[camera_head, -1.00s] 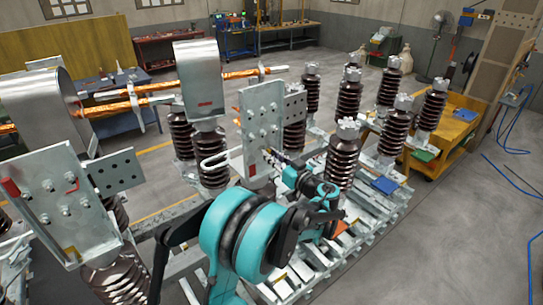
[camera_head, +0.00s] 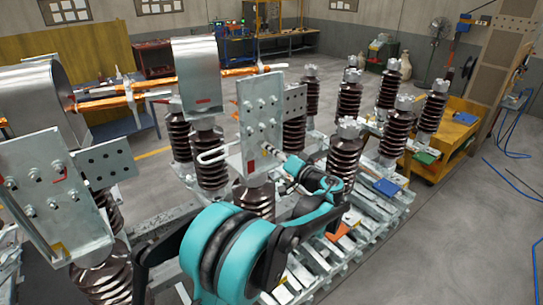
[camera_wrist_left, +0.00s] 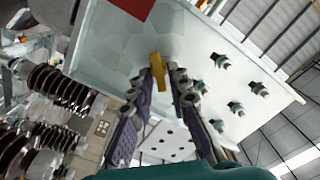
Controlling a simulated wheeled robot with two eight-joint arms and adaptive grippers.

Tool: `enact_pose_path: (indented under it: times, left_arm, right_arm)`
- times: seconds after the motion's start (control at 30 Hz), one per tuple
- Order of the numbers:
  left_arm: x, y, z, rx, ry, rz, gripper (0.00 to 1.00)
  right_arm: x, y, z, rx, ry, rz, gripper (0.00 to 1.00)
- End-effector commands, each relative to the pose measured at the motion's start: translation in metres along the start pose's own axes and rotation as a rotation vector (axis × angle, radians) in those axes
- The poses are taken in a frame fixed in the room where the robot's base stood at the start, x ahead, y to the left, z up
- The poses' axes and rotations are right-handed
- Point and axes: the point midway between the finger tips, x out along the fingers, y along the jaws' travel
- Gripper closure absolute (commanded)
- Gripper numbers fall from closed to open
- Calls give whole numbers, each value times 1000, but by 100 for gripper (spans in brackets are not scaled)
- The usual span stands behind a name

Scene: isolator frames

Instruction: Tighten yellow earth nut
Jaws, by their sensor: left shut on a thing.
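The yellow earth nut (camera_wrist_left: 158,72) is a small yellow piece against the pale metal plate (camera_wrist_left: 110,45) in the left wrist view. My left gripper (camera_wrist_left: 166,78) has its two fingers on either side of the nut and is shut on it. In the head view, the left gripper (camera_head: 272,153) is at the lower right part of the upright bolted plate (camera_head: 259,110). The nut is too small there to make out clearly behind the fingertips. My right gripper is not in view.
Several grey bolts (camera_wrist_left: 235,108) stand out of the plate beside the fingers. Brown ribbed insulators (camera_head: 343,160) stand close on the right, above a slatted metal frame (camera_head: 385,220). A second bolted plate (camera_head: 50,190) is at the left. Floor at the far right is mostly clear.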

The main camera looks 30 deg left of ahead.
Motion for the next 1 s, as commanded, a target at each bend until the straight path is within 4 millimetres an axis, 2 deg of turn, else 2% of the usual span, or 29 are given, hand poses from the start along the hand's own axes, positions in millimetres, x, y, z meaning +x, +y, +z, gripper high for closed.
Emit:
enact_pose_path:
  times: [0.3,1.0]
  left_arm:
    - [0,4,1,300,2,0,100]
    - [0,8,4,965,2,0,100]
  right_arm:
    - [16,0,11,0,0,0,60]
    - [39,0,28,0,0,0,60]
